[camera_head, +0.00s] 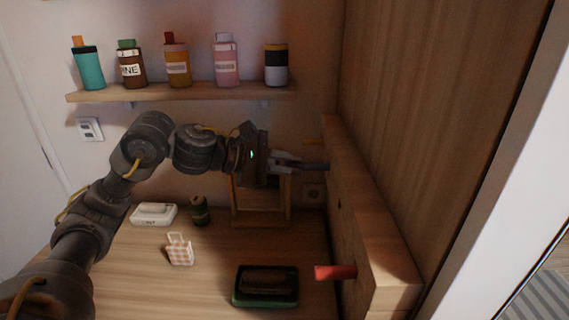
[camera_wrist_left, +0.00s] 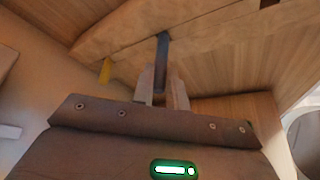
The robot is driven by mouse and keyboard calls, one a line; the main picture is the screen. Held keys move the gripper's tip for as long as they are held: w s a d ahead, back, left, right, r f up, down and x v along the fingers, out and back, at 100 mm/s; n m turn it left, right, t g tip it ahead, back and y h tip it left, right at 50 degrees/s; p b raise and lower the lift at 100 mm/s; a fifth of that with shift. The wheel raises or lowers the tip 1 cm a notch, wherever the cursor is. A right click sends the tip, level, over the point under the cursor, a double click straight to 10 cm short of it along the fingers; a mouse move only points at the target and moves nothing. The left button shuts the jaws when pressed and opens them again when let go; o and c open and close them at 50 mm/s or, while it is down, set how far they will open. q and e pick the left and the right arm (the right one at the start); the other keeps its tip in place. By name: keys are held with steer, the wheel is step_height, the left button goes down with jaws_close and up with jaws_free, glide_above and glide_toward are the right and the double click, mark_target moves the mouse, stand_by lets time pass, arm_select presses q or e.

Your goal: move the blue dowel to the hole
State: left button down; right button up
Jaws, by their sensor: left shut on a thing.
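My left gripper (camera_head: 300,166) reaches in from the left to the side of the wooden board (camera_head: 370,215) at the right. It is shut on the blue dowel (camera_head: 317,167), which points toward the board. In the left wrist view the dark blue dowel (camera_wrist_left: 162,52) runs from between the fingertips (camera_wrist_left: 162,82) up to the board's face (camera_wrist_left: 200,35). I cannot tell whether its far end is in a hole or only against the board. A small dark spot on the board's side (camera_head: 339,205), perhaps a hole, shows below the gripper. My right gripper is not in view.
A yellow dowel (camera_head: 313,141) and a red dowel (camera_head: 335,272) stick out of the board. A green tray (camera_head: 265,302), checkered bag (camera_head: 180,250), white box (camera_head: 154,213), dark jar (camera_head: 200,211) and wooden frame (camera_head: 234,214) stand below. A shelf (camera_head: 190,91) holds several bottles.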

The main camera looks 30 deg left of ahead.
arm_select(q)
steer(key=shift+w+d, duration=0.4)
steer(key=shift+d, duration=0.5)
steer(key=shift+w+d, duration=0.4)
steer(key=shift+d, duration=0.45)
steer(key=c, duration=1.3)
jaws_free()
steer(key=b, duration=0.3)
glide_toward(311, 165)
steer(key=s+a, duration=0.1)
steer(key=shift+s+a+r, duration=0.15)
steer(key=shift+s+r, duration=0.05)
steer(key=shift+r, duration=0.05)
